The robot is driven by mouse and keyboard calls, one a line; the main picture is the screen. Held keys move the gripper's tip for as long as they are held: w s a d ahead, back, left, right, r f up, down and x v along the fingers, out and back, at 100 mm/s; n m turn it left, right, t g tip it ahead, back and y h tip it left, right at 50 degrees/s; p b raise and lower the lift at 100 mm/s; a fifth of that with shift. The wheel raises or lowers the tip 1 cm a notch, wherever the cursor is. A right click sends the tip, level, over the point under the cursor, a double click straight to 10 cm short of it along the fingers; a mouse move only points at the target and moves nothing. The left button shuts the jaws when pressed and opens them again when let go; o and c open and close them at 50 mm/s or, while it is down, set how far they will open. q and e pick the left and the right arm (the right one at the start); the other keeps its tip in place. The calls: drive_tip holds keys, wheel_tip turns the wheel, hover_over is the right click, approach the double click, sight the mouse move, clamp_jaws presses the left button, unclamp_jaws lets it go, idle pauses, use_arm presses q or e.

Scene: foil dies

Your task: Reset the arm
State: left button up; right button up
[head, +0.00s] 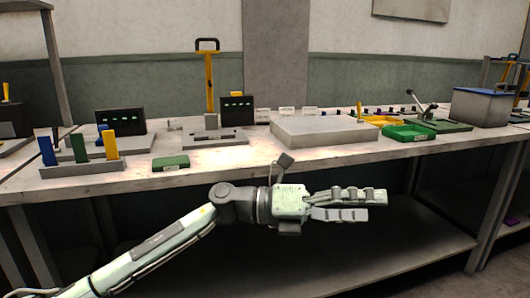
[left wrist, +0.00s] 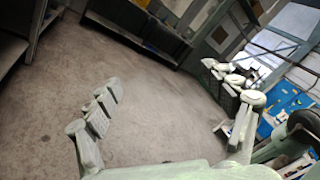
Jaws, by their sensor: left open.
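My left arm reaches in from the lower left in the head view. Its gripper (head: 375,206) is open and empty, pointing right in front of the workbench (head: 225,172), below the level of its top. In the left wrist view the spread fingers of the left gripper (left wrist: 161,78) have only bare floor (left wrist: 165,110) between them. Nothing touches the fingers. My right gripper is in neither view.
On the bench stand a rack with blue, green and yellow pieces (head: 82,169), a green block (head: 171,163), a grey slab (head: 322,132), a green tray (head: 408,134) and a blue-topped box (head: 481,107). A lower shelf (head: 330,252) runs under the bench.

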use_arm(q)
drive_tip(key=w+a+f+n+t+y, duration=0.1)
drive_tip(key=w+a+f+n+t, duration=0.1)
drive_tip(key=w+a+n+t, duration=0.55)
drive_tip(key=w+a+f+n+t+y, duration=0.1)
drive_tip(key=w+a+f+n+t, duration=0.2)
drive_tip(key=n+t, duration=0.8)
drive_tip(key=w+a+f+n+y, duration=0.2)
drive_tip(key=a+f+n+y, duration=1)
drive_tip(key=a+f+n, duration=0.5)
drive_tip(key=s+a+f+n+g+y, duration=0.25)
drive_tip(key=s+a+f, duration=0.3)
drive_tip(key=f, duration=0.45)
drive_tip(key=s+a+f+n+g+y, duration=0.2)
drive_tip(key=s+a+f+g, duration=0.2)
drive_tip(key=s+f, duration=0.45)
drive_tip(key=s+a+f+n+g, duration=0.2)
drive_tip(key=s+f, duration=0.4)
drive_tip(key=s, duration=0.3)
drive_tip(key=s+a+f+n+g, duration=0.2)
drive_tip(key=s+a+f+g, duration=0.2)
drive_tip(key=s, duration=0.6)
wheel_tip(320, 180, down, 2)
drive_tip(key=shift+a+g+y, duration=0.2)
drive_tip(key=shift+g+y, duration=0.25)
drive_tip(key=shift+g, duration=0.05)
